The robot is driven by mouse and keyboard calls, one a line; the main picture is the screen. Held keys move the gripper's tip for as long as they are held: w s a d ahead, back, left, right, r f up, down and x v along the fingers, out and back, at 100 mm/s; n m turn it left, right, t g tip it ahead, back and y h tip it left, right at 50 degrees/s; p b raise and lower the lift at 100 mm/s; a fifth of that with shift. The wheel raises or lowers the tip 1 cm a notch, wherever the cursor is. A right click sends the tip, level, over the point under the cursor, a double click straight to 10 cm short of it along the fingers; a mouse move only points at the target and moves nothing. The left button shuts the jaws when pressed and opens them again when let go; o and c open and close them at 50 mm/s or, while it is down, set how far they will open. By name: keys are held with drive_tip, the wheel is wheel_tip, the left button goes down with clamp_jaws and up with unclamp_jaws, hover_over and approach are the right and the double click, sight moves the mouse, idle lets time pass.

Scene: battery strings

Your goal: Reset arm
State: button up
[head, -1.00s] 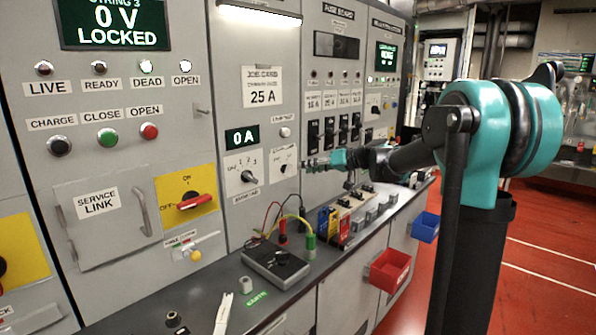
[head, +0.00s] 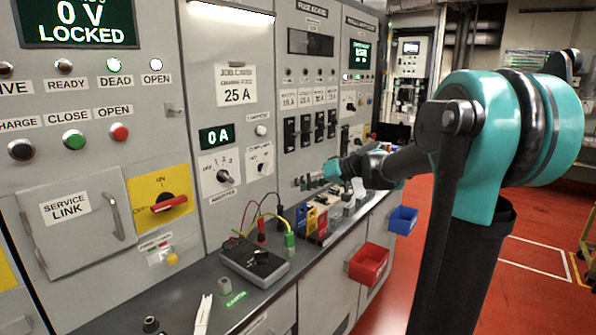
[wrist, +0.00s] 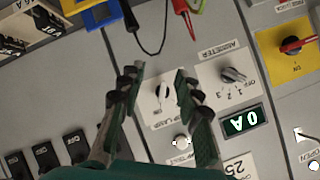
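My arm reaches from the right of the head view toward the grey panel. My gripper (head: 318,178) is at its far end, in front of the panel and above the bench, partly hidden by my wrist. In the wrist view my gripper (wrist: 158,78) has its two dark fingers spread with nothing between them. A small black knob on a white plate (wrist: 163,93) shows beyond the gap between the fingers. The same knob plate (head: 260,163) is left of the gripper in the head view, apart from it.
The bench (head: 215,308) below holds a black meter (head: 254,262) with leads and coloured blocks (head: 313,222). Red (head: 369,264) and blue (head: 403,219) bins hang on its front. The ammeter display (head: 216,136) reads 0 A. Red floor (head: 545,235) lies open at right.

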drive_tip(key=s+d+f+m+h, duration=0.1)
drive_tip(key=s+d+f+h, duration=0.2)
drive_tip(key=s+d+f, duration=0.2)
drive_tip(key=s+d+f+m+g+h, duration=0.1)
drive_tip(key=s+d+f+h, duration=0.3)
drive_tip(key=s+f, duration=0.8)
drive_tip(key=s+d+f+m+h, duration=0.3)
drive_tip(key=s+d+f, duration=0.5)
drive_tip(key=s, duration=0.3)
drive_tip(key=shift+s+f+h, duration=0.3)
drive_tip(key=shift+f+h, duration=0.1)
drive_tip(key=shift+f, duration=0.35)
